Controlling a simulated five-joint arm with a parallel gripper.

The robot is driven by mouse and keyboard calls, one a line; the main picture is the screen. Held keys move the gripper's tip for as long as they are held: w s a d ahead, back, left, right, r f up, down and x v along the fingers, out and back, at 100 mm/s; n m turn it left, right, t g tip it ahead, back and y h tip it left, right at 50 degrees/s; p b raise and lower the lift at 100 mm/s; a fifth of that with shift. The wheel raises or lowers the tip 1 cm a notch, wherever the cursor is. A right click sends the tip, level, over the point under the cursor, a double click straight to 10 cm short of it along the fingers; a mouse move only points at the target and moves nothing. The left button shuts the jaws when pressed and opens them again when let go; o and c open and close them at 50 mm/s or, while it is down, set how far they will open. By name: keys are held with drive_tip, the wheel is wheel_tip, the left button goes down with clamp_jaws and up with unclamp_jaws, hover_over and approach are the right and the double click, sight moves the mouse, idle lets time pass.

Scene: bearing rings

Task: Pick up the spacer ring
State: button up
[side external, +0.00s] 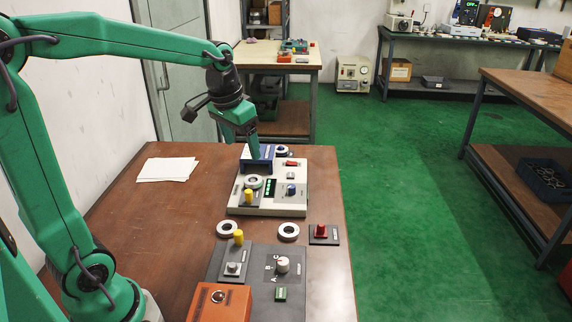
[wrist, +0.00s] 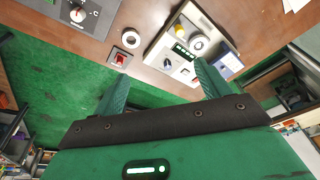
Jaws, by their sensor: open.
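Several pale rings with dark centres are in view, and I cannot tell which is the spacer ring. In the side view a left ring (side external: 227,229) and a right ring (side external: 288,238) lie on the brown table. A third ring (side external: 254,176) sits on the pale control box, and a fourth ring (side external: 281,148) is near its far edge. The wrist view shows one ring on the table (wrist: 131,44) and one on the box (wrist: 198,50). My gripper (side external: 252,148) is above the far end of the box, close to a blue block (side external: 264,166). Its fingers (wrist: 160,82) are apart with nothing between them.
The pale control box (side external: 297,205) carries knobs and a yellow post. A red button on a dark plate (side external: 321,238), a dark panel with a knob (side external: 270,250) and an orange box (side external: 219,305) stand nearer. White paper (side external: 167,169) lies at left. Table is clear between paper and boxes.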

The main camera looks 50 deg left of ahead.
drive_tip(key=w+a+f+g, duration=0.1)
drive_tip(key=w+a+f, duration=0.4)
drive_tip(key=w+a, duration=0.1)
drive_tip(key=g, duration=0.2)
approach(253, 180)
drive_tip(key=shift+s+a+f+n, duration=0.1)
drive_tip(key=shift+s+n, duration=0.15)
drive_tip(key=shift+n, duration=0.15)
drive_tip(key=shift+w+f, duration=0.1)
drive_tip(key=shift+f, duration=3.8)
drive_tip(key=c, duration=1.3)
drive_tip(key=shift+r, duration=0.2)
